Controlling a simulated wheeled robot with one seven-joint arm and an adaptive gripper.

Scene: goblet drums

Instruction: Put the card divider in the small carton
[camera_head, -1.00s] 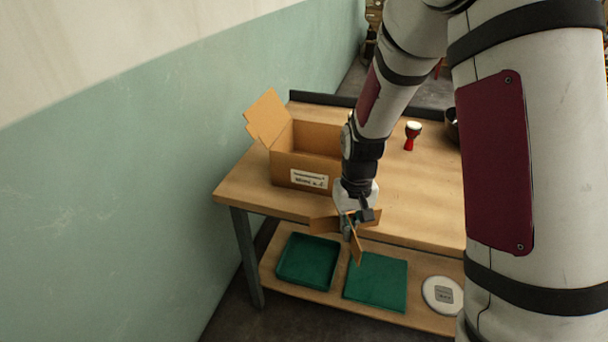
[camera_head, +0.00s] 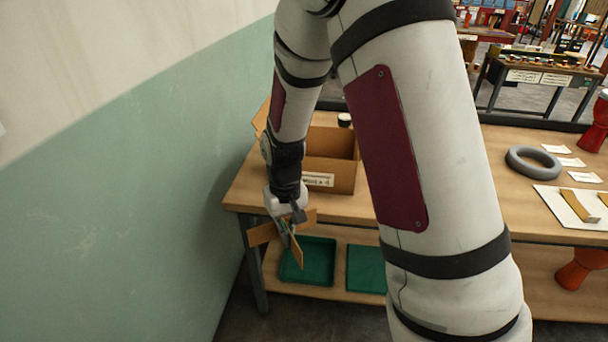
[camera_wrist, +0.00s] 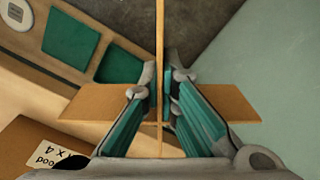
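The card divider, crossed tan cardboard panels (camera_head: 262,234), hangs in my gripper (camera_head: 290,220) just off the table's front left edge. In the wrist view, my gripper's teal-padded fingers (camera_wrist: 162,88) are shut on the divider's upright panel, seen edge-on, and its cross panel (camera_wrist: 95,103) sticks out on both sides. An open cardboard carton (camera_head: 343,184) with a white label stands on the table behind my gripper. Its far left is hidden by my arm. Its labelled side also shows in the wrist view (camera_wrist: 22,150). It is the only carton in view; I cannot tell whether it is the small one.
The wooden table (camera_head: 243,193) has a lower shelf with green trays (camera_head: 309,280) (camera_head: 366,268). A green wall stands close at left.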

